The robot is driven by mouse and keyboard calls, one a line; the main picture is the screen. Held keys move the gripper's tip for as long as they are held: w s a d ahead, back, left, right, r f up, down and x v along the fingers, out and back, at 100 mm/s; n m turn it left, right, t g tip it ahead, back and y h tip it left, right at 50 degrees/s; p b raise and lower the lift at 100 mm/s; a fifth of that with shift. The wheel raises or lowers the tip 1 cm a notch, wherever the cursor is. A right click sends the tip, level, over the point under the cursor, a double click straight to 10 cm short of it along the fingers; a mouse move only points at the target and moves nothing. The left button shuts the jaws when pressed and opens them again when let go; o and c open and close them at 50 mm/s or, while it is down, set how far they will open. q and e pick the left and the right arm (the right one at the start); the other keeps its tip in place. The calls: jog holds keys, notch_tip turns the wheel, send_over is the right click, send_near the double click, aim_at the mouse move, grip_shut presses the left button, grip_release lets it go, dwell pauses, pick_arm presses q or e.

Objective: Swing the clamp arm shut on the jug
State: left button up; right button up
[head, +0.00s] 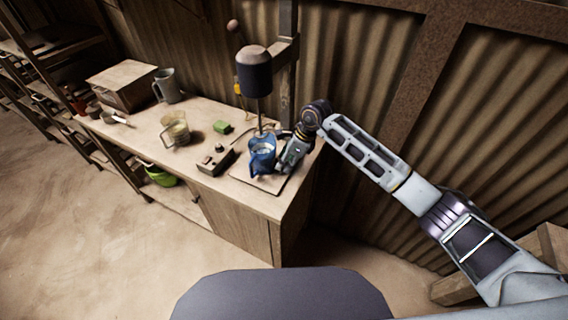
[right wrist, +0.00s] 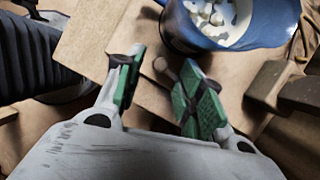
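The blue jug (head: 262,154) stands on a thin board (head: 268,183) at the right end of the bench, below a dark cylindrical press head (head: 255,72). In the right wrist view the jug (right wrist: 245,32) is at the top, with white pieces inside. My right gripper (head: 284,162) is just right of the jug. In the right wrist view its green-padded fingers (right wrist: 162,92) are apart. A small round-ended brown peg (right wrist: 164,69) shows between them, perhaps the clamp arm's handle; I cannot tell whether a finger touches it. The clamp arm is not clearly visible. My left gripper is out of view.
A brown block (right wrist: 286,90) lies right of my fingers. A corrugated wall is close behind.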

jog(key=v, duration=0.9)
jog(key=shift+r, duration=0.25)
jog(key=shift+d, duration=0.1)
